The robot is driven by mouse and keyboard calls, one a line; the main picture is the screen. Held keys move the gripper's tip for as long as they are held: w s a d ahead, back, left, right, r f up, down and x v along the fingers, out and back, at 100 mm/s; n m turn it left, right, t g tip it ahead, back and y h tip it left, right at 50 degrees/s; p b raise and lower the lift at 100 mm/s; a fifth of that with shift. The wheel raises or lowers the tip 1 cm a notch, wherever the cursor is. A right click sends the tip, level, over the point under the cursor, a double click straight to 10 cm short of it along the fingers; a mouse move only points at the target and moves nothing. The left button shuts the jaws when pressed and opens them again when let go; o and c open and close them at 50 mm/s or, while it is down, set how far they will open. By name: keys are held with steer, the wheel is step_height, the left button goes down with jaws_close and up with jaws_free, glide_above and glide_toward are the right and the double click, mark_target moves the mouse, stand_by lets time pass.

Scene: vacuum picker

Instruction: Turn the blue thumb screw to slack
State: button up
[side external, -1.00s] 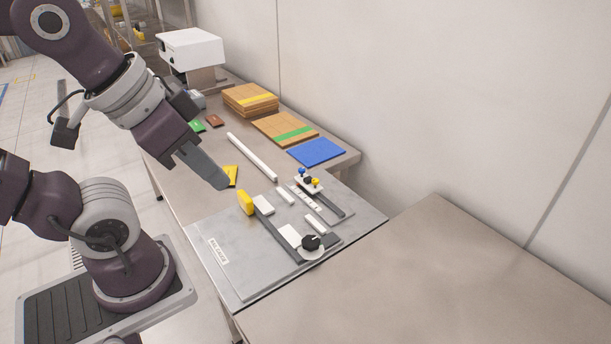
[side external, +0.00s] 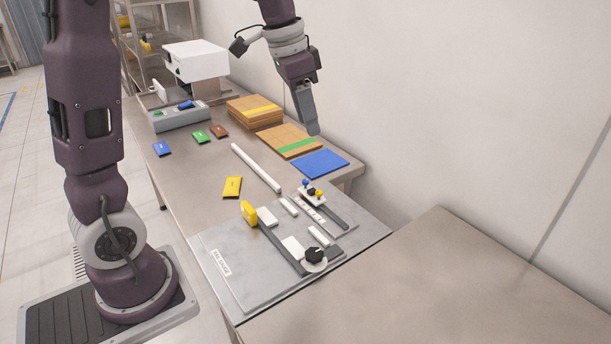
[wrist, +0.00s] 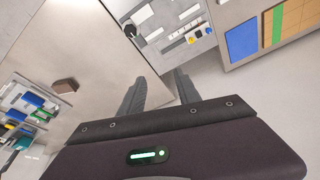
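The blue thumb screw (side external: 305,182) is a small knob at the back of a little fixture on the grey metal plate (side external: 235,290). A black knob (side external: 311,190) and a yellow knob (side external: 319,194) stand close beside it. In the wrist view the blue screw (wrist: 207,30) is tiny near the top, beside the yellow knob. Its turn position is too small to tell. My gripper (side external: 312,130) points down, well above and behind the fixture, towards the wall. In the wrist view its two fingers (wrist: 160,88) are apart with nothing between them.
The plate also carries a large black knob (side external: 316,255), a yellow block (side external: 249,213) and white blocks. A blue sheet (side external: 320,163) and striped brown boards (side external: 291,141) lie behind it. A white bar (side external: 256,167) lies left of them. The right-hand bench (side external: 440,280) is clear.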

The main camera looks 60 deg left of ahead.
steer(key=w+a+f+m+g, duration=0.1)
steer(key=w+a+f, duration=0.4)
steer(key=a, duration=0.1)
steer(key=m+g, duration=0.2)
steer(key=m, duration=0.2)
glide_above(305, 180)
steer(key=shift+y, duration=0.3)
step_height(305, 180, down, 14)
steer(key=shift+d+f, duration=0.1)
steer(key=shift+f, duration=0.1)
step_height(305, 180, down, 7)
steer(key=shift+f, duration=0.2)
steer(key=shift+c, duration=0.3)
jaws_close()
